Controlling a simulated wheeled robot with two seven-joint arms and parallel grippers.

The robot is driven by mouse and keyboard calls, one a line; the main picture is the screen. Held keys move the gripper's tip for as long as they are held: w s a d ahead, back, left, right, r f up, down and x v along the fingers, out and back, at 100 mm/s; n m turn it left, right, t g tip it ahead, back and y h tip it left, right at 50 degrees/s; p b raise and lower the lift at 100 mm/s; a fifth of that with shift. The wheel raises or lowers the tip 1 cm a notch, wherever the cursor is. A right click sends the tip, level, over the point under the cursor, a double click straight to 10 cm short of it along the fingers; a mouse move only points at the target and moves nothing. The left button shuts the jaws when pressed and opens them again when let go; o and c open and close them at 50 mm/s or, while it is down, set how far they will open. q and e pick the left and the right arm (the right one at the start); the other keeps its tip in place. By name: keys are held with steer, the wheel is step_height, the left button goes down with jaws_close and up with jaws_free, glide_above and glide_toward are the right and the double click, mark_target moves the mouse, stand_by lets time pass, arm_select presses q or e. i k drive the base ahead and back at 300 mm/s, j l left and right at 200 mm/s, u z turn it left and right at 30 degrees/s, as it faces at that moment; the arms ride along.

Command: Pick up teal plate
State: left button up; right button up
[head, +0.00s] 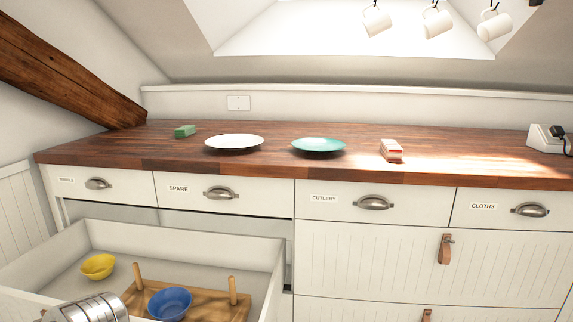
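The teal plate (319,145) lies flat on the wooden worktop (270,168), right of the middle of the worktop's left half. A white plate (234,142) lies to its left, with a clear gap between them. Nothing rests on the teal plate.
A green block (185,131) and a red-and-white block (391,150) lie on the worktop. Below, an open drawer (270,262) holds a yellow bowl (97,266), a blue bowl (169,304) and a pegged wooden board (204,289). White mugs (378,20) hang above.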

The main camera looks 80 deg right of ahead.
mark_target(312, 145)
steer(key=i+j+z, duration=0.1)
steer(key=j+z, duration=0.2)
steer(key=z, duration=0.15)
steer(key=j+z, duration=0.4)
steer(key=k+l+z, duration=0.1)
steer(key=z, duration=0.9)
steer(key=i+l+z, duration=0.1)
steer(key=z, duration=0.4)
steer(key=i+l+z, duration=0.1)
steer(key=z, duration=0.4)
steer(key=l, duration=0.1)
